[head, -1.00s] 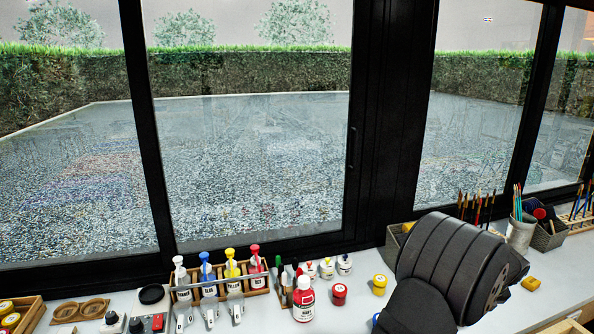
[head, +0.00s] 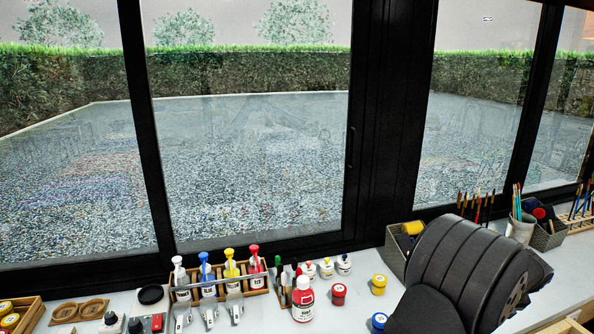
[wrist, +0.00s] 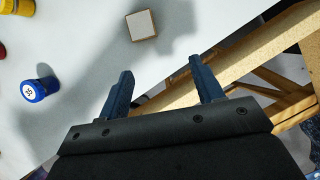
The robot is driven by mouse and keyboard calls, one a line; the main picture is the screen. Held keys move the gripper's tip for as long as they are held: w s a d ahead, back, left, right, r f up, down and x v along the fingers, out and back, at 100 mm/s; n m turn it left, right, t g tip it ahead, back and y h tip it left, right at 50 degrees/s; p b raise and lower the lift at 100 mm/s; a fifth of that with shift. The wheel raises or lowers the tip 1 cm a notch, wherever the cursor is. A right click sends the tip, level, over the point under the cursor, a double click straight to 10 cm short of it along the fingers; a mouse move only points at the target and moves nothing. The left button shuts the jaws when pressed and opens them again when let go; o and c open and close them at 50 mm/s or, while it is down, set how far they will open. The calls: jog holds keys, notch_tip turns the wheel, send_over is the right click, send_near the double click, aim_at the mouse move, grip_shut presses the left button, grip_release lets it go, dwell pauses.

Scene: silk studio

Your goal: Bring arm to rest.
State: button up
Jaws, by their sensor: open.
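My gripper (wrist: 164,88) shows in the wrist view, with its two dark blue fingers spread apart and nothing between them. It hangs above the white worktop (wrist: 95,55) near a wooden edge frame. In the head view my dark arm fills the lower right, and the gripper itself is out of sight there.
In the wrist view a blue jar (wrist: 40,88) stands left of my gripper, a small wood-edged block (wrist: 141,25) lies beyond it, and a wooden frame (wrist: 262,48) is at right. In the head view a bottle rack (head: 218,290) and red bottle (head: 303,300) stand left of my arm.

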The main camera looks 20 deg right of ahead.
jog(key=w+d+r+v, duration=0.1)
jog(key=d+v, duration=0.1)
jog(key=v, duration=1.2)
jog(key=w+a+n, duration=0.2)
jog(key=w+a, duration=0.3)
jog(key=w, duration=0.3)
jog(key=w+a+n+y, duration=0.1)
jog(key=w+a+n, duration=0.1)
jog(key=w+a, duration=0.3)
jog(key=w+a+n+y, duration=0.1)
jog(key=w+a, duration=0.5)
jog(key=w, duration=0.7)
jog(key=shift+n, duration=0.4)
jog(key=shift+d, duration=0.1)
jog(key=o, duration=0.6)
jog(key=shift+a+r, duration=0.1)
jog(key=shift+a, duration=0.2)
jog(key=shift+c, duration=0.2)
jog(key=o, duration=0.3)
jog(key=s+a+r+m+g+h, duration=0.1)
jog(key=a+r+h, duration=0.2)
jog(key=a, duration=0.4)
jog(key=shift+a+r+g+h, duration=0.2)
jog(key=shift+r+g+h, duration=0.2)
jog(key=shift+h, duration=0.2)
jog(key=x, duration=1)
